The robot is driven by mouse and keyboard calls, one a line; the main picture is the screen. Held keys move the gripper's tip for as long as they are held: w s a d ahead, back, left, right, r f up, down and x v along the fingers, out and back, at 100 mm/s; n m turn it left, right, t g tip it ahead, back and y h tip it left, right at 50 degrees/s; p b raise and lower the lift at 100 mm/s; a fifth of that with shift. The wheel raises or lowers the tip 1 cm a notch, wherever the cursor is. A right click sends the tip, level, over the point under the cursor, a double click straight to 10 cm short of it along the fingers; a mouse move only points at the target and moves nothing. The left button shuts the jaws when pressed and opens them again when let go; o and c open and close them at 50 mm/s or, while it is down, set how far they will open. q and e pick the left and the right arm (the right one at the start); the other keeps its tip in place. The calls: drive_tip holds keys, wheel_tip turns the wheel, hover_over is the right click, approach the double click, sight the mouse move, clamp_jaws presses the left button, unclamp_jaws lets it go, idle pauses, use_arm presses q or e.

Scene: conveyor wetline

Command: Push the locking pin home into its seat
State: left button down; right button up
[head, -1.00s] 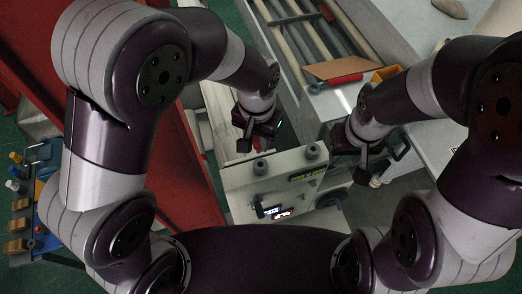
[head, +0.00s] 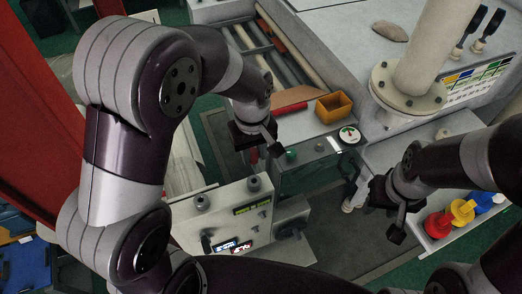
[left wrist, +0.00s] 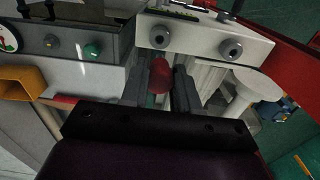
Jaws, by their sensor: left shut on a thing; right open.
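My left gripper (head: 262,146) is shut on a red, round-ended thing, probably the locking pin, held in the air near the console's far side. The red thing (left wrist: 160,76) shows between the dark fingers in the left wrist view; its far end is hidden. My right gripper (head: 393,222) is open and empty at the right, above the floor. A grey handle with a pale end (head: 352,192) stands just left of it, apart from it. I cannot make out the seat.
A grey console (head: 225,215) with knobs and small displays stands in front. Behind it are a green-buttoned panel (head: 305,155), a roller conveyor (head: 272,50), a lying red cylinder (head: 291,108) and an orange bin (head: 333,107). Coloured valves (head: 462,210) stand at the right.

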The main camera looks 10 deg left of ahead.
sight(254, 166)
use_arm(q)
drive_tip(key=shift+s+a+f+b, duration=0.1)
drive_tip(key=shift+a+f+b, duration=0.5)
drive_tip(key=shift+f, duration=0.2)
drive_tip(key=f+b, duration=0.2)
drive_tip(key=d+f+b, duration=0.1)
drive_tip(key=f, duration=0.1)
drive_tip(key=shift+d+f+b, duration=0.1)
drive_tip(key=shift+f+b, duration=0.15)
drive_tip(key=shift+b, duration=0.1)
drive_tip(key=shift+a, duration=0.25)
drive_tip(key=shift+d, duration=0.35)
drive_tip(key=shift+a, duration=0.35)
use_arm(e)
wheel_tip(254, 166, down, 5)
drive_tip(key=shift+r, duration=0.1)
use_arm(q)
drive_tip(key=shift+d, duration=0.15)
drive_tip(key=shift+p, duration=0.55)
use_arm(e)
drive_tip(key=shift+r, duration=0.35)
